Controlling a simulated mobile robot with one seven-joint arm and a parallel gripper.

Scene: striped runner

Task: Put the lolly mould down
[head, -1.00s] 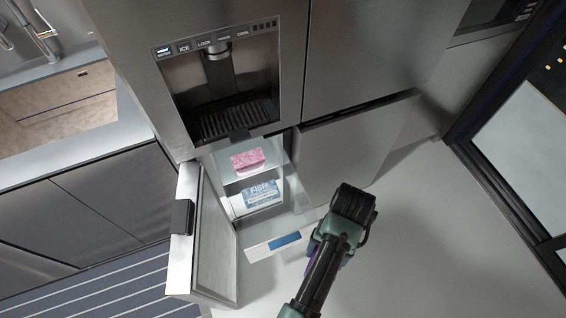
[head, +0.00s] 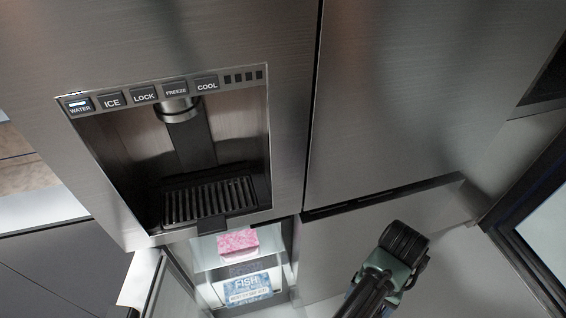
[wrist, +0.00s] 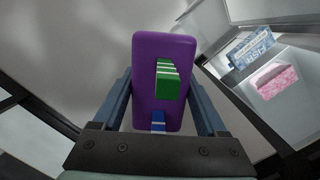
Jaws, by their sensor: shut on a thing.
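The lolly mould (wrist: 145,60) is a purple block with green and blue striped parts along its middle. In the wrist view it sits between the two blue fingers of my gripper (wrist: 160,80), which is shut on it. In the head view my arm (head: 390,265) is at the lower right, in front of the fridge's lower right front. The fingers and the mould are hidden there.
The open freezer compartment (head: 203,258) holds a pink packet (head: 238,242) on its upper shelf and a blue-white fish box (head: 248,288) below. Its open door (head: 172,293) stands at the left. The water dispenser (head: 255,170) is above.

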